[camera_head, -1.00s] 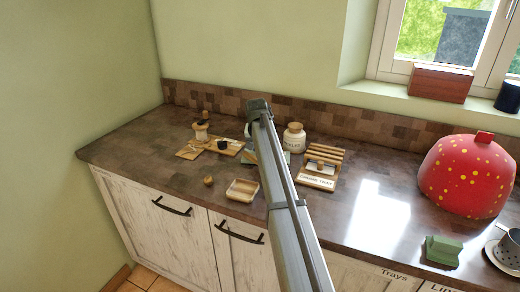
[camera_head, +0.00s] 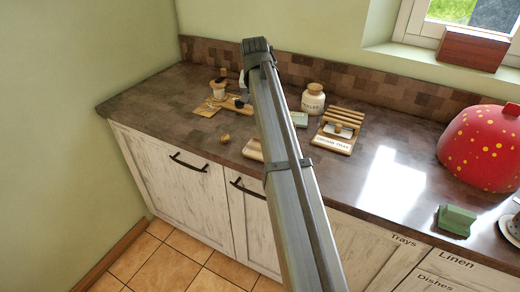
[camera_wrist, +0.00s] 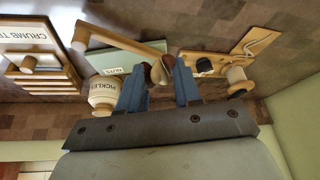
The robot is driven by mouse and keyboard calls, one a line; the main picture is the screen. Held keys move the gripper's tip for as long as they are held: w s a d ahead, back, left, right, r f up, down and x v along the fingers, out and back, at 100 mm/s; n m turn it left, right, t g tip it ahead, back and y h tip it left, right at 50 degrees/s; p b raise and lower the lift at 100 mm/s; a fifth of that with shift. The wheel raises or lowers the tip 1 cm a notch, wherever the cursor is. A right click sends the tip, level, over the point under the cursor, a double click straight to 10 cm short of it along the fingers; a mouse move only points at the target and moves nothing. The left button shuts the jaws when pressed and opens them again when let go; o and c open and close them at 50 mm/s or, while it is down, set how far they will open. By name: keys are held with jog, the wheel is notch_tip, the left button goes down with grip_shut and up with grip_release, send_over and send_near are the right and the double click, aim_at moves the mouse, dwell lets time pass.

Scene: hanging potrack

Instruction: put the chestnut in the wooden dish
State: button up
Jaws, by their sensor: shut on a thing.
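My gripper (camera_wrist: 158,82) has blue fingers shut on a small brown chestnut (camera_wrist: 158,72), seen between the fingertips in the wrist view. In the head view the gripper (camera_head: 243,82) is mostly hidden behind my arm, near the back of the counter. The gripper's height above the counter is unclear.
A small round tan thing (camera_head: 225,138) lies left of the dish. Boards with small items (camera_head: 208,109) are behind it. A pickles jar (camera_head: 313,99), a green nuts box (camera_head: 299,119) and a crumb tray (camera_head: 335,135) stand right. Counter at left is clear.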

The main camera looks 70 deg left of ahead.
send_over(259, 150)
jog(key=d, duration=0.1)
notch_tip(259, 150, down, 2)
jog(key=shift+n, duration=0.6)
jog(key=shift+s+d+f, duration=0.1)
jog(key=shift+f, duration=2.4)
jog(key=shift+s+d+f, duration=0.1)
jog(key=shift+f, duration=2.4)
jog(key=shift+f, duration=0.15)
jog(key=o, duration=0.8)
jog(key=v, duration=1.2)
jog(key=shift+w+r, duration=0.25)
jog(key=shift+a, duration=0.1)
